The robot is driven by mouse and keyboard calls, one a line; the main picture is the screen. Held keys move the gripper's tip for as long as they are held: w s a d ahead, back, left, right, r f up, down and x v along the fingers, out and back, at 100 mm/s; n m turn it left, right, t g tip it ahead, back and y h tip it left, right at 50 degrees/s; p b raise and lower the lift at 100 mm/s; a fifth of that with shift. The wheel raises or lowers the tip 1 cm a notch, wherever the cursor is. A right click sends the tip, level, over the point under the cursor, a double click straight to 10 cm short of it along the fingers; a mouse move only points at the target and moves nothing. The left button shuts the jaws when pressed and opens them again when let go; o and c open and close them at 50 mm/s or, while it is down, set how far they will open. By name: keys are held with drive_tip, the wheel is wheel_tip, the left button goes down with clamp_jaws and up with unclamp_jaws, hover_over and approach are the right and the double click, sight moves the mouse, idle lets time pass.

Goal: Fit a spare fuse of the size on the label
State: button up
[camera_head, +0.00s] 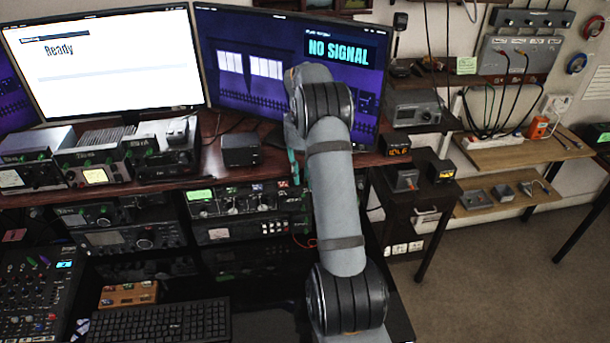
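I cannot make out a fuse, a fuse holder or a readable size label in this view; such parts are too small to tell or hidden. My grey arm rises from the bottom centre and bends near the monitor showing "NO SIGNAL" (348,50). My gripper does not show; the arm's upper joint hides what lies behind it. A small teal strip shows just left of the arm, and I cannot tell what it is. A small pale green note (467,65) is at the wall equipment on the right, its writing unreadable.
Radio units (95,165) and a small black box (241,150) stand on the wooden desk. Stacked equipment (245,200) fills the rack below. A keyboard (160,321) and mixer (38,290) lie in front. Wall shelves (520,150) with cables are right; open floor lies lower right.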

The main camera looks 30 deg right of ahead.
idle(0.3)
wheel_tip(320, 180, up, 12)
idle(0.6)
idle(0.3)
wheel_tip(320, 180, down, 12)
drive_tip(key=shift+f, duration=0.1)
drive_tip(key=shift+r+p, duration=0.3)
drive_tip(key=shift+r, duration=0.05)
drive_tip(key=shift+f+b, duration=0.1)
drive_tip(key=shift+b, duration=0.25)
